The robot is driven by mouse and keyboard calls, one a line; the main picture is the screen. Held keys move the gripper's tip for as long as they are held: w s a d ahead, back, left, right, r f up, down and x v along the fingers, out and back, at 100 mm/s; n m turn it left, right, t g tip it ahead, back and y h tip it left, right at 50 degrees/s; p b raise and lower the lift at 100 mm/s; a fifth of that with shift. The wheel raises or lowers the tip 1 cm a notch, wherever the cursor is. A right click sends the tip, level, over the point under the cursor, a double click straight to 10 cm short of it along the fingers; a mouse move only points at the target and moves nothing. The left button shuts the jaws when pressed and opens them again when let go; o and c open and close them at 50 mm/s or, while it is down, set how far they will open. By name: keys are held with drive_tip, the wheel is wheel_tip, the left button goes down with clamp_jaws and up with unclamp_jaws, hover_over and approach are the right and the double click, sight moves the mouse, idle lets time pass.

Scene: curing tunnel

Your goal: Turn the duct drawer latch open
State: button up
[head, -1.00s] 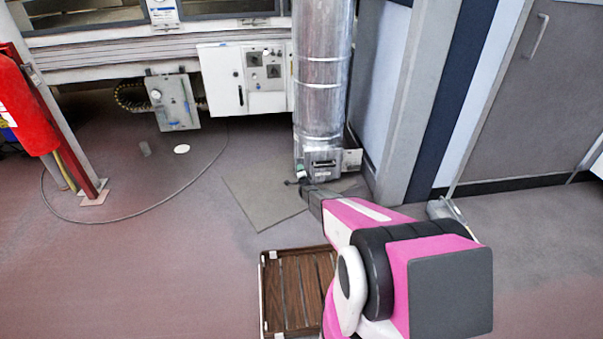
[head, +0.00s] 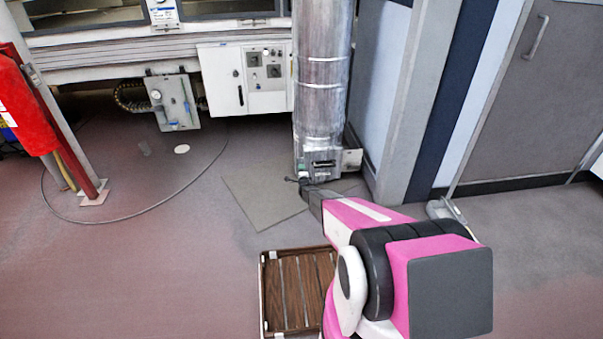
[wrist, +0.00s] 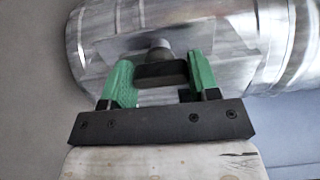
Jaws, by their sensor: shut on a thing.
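The silver duct (head: 322,75) stands upright, with the duct drawer (head: 322,163) at its foot, showing a dark handle slot in front. The drawer looks closed. My gripper (wrist: 161,78) has green fingers and reaches the duct base. A round grey hub (wrist: 158,53) shows just behind the latch, against the metal face. In the head view my arm hides most of the gripper, and the latch's turn angle cannot be told there.
A slatted wooden crate (head: 268,300) lies on the floor in front. A grey floor mat (head: 260,200) lies beside the duct. A grey pillar (head: 415,100) stands close on the right. A cable (head: 120,222) loops over the left floor.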

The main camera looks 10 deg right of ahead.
drive_tip(key=o, duration=0.9)
drive_tip(key=shift+s, duration=0.1)
drive_tip(key=s, duration=1)
drive_tip(key=shift+s, duration=0.35)
